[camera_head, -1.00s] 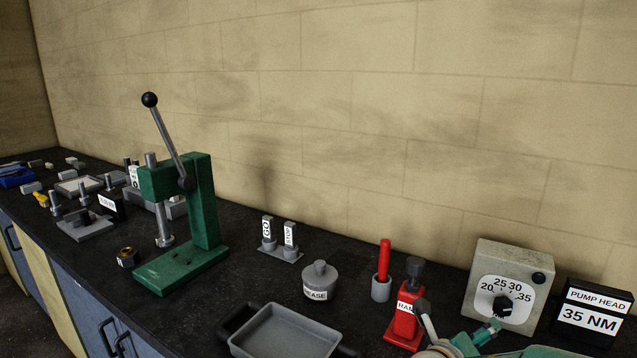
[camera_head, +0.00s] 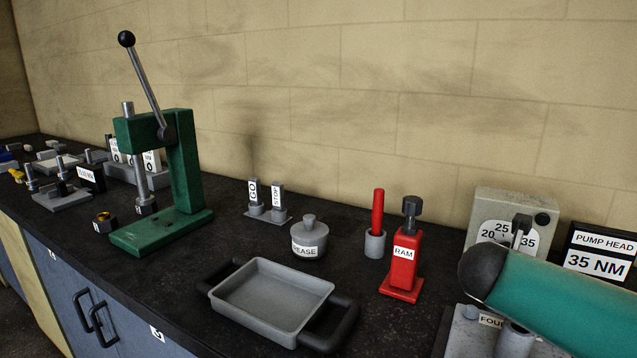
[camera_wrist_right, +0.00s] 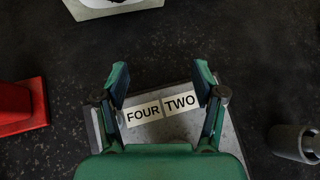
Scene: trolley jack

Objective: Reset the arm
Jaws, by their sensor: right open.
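My right arm (camera_head: 560,300) crosses the right of the head view as a thick green link with a dark rounded end. Its gripper does not show clearly there. In the right wrist view my right gripper (camera_wrist_right: 163,92) is open, its two green fingers apart over a grey plate (camera_wrist_right: 230,135) with FOUR and TWO labels. Nothing is held between the fingers. The plate also shows partly in the head view (camera_head: 457,342), mostly behind my arm. My left gripper is not in view. A green press (camera_head: 187,165) stands at left, its black-knobbed lever (camera_head: 145,85) tilted up and left.
A red RAM block (camera_head: 403,268), a cup with a red rod (camera_head: 376,243) and a dial box (camera_head: 540,205) stand near my arm. The PUMP HEAD 35 NM sign (camera_head: 597,262) is at far right. A grey tray (camera_head: 272,300) lies in front of the GREASE pot (camera_head: 309,240).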

